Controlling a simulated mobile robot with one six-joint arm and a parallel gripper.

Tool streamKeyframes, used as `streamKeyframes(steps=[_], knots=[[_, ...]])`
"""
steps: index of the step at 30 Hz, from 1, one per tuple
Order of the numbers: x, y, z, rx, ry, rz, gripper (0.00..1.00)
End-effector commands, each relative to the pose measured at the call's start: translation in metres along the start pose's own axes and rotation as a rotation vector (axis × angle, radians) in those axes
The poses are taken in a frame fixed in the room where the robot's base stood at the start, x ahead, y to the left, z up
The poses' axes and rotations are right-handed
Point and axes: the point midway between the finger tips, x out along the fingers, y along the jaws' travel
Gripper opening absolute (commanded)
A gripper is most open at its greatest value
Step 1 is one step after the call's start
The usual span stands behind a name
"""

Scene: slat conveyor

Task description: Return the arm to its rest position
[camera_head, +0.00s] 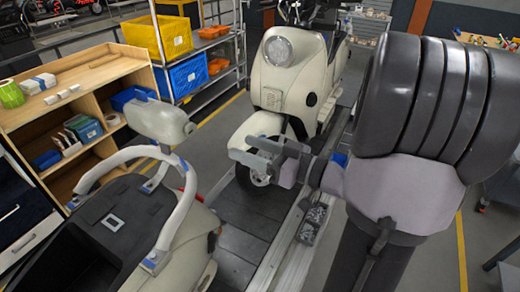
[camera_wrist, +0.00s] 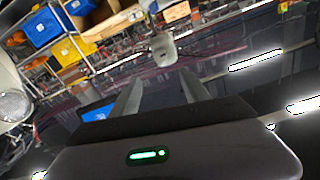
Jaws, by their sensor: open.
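My gripper (camera_head: 243,150) is open and empty in the head view, in front of the cream scooter (camera_head: 276,75) and above the slat conveyor (camera_head: 250,215). In the wrist view, the two fingers of my gripper (camera_wrist: 158,84) stand apart with nothing between them. My arm reaches in from the right of the head view, and its dark ribbed part hides what lies behind it. The scooter's round headlight (camera_wrist: 12,105) shows at the left edge of the wrist view.
A second scooter's rear, with a backrest (camera_head: 162,122) and pale grab rail (camera_head: 178,215), stands close at the lower left. A wooden shelf (camera_head: 75,80) and a rack with yellow (camera_head: 160,38) and blue bins (camera_head: 185,75) stand behind it. Grey floor shows beside the conveyor.

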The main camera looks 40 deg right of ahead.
Motion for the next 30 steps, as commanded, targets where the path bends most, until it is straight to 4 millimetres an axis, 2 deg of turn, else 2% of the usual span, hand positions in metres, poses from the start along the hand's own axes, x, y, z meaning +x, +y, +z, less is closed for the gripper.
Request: streamKeyframes(steps=[3, 6, 20, 23, 25, 27, 30], knots=[[-0.021, 0.001, -0.001, -0.001, 0.0, 0.002, 0.54], [-0.03, 0.0, -0.001, -0.001, 0.0, 0.001, 0.54], [-0.033, 0.0, 0.0, -0.001, 0.0, -0.001, 0.54], [-0.023, 0.009, 0.004, -0.019, -0.014, 0.045, 0.54], [-0.004, 0.028, 0.008, -0.061, -0.043, 0.153, 0.54], [0.016, 0.05, 0.012, -0.11, -0.082, 0.315, 0.54], [0.029, 0.066, 0.018, -0.129, -0.143, 0.552, 0.54]])
